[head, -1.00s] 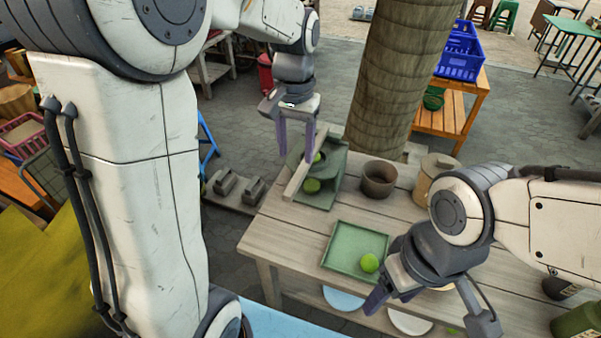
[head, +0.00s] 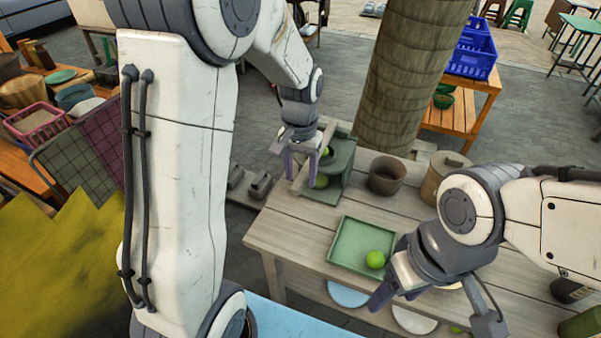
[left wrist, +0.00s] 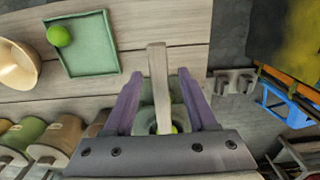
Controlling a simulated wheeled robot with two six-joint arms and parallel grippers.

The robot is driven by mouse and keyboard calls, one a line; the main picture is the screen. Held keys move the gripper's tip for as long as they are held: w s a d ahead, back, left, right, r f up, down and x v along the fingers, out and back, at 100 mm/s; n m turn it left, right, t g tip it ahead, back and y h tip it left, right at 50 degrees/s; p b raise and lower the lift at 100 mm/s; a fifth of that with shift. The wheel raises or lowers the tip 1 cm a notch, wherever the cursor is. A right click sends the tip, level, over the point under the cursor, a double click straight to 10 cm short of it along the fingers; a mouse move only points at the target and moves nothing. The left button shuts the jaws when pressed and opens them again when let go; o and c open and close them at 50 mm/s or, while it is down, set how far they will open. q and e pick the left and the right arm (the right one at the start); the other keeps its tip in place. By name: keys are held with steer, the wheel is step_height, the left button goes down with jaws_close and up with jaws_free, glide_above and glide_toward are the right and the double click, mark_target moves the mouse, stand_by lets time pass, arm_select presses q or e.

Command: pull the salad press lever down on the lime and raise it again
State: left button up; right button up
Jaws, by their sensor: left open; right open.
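The green salad press (head: 343,165) stands at the table's far left corner. Its pale lever (head: 327,137) reaches out over the front of the press. One lime (head: 321,181) shows low in the press and another bit of green shows higher, behind the lever. My left gripper (head: 301,172) is open at the lever. In the left wrist view the lever (left wrist: 158,75) lies between the two spread purple fingers, with a gap on each side. A lime edge shows behind the lever there. My right gripper (head: 394,298) is open and empty by the tray's front right corner.
A green tray (head: 350,240) holds a loose lime (head: 375,260) close to my right gripper. A brown pot (head: 386,176) and a lidded tan container (head: 440,180) stand right of the press. A tree trunk rises behind the table.

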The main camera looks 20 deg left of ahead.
arm_select(q)
jaws_close()
stand_by(1.4)
